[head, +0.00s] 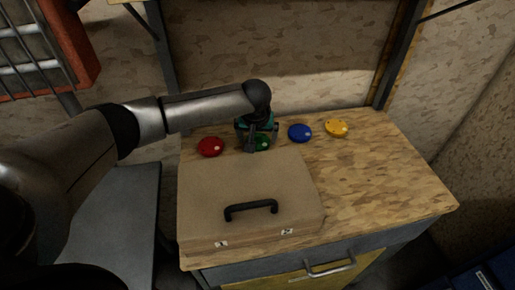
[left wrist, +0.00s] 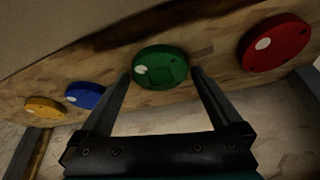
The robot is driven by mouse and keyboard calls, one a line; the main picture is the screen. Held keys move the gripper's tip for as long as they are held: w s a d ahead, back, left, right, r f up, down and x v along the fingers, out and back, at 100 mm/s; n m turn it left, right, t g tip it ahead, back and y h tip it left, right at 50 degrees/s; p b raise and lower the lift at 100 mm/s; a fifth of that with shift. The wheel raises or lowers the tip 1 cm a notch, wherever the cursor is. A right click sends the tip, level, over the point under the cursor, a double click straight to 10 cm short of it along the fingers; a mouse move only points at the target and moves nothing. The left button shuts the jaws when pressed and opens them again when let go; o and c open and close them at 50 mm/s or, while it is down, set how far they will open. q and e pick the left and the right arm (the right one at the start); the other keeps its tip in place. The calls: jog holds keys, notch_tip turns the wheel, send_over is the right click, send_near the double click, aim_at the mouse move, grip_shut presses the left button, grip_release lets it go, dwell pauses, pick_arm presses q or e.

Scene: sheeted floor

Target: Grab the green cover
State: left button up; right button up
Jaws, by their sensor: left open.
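The green cover (head: 263,143) is a round disc lying on the wooden tabletop behind the case, partly hidden by my left gripper (head: 257,146) in the head view. In the left wrist view the green cover (left wrist: 160,68) shows nearly whole, with a pale spot on its left side. My left gripper (left wrist: 160,75) is open, with one finger on each side of the cover in that picture. Whether the fingers touch it I cannot tell. My right gripper is in neither view.
A red disc (head: 210,146) lies left of the green cover; a blue disc (head: 300,132) and a yellow disc (head: 337,127) lie to its right. A tan case (head: 200,195) with a black handle stands in front. The table's right side (head: 390,180) is bare.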

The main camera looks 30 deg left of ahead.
pick_arm(q)
jog(key=shift+w+f, duration=0.1)
jog(key=shift+f, duration=0.1)
jog(key=shift+c, duration=0.2)
jog(key=c, duration=1.3)
jog(key=shift+r, duration=0.1)
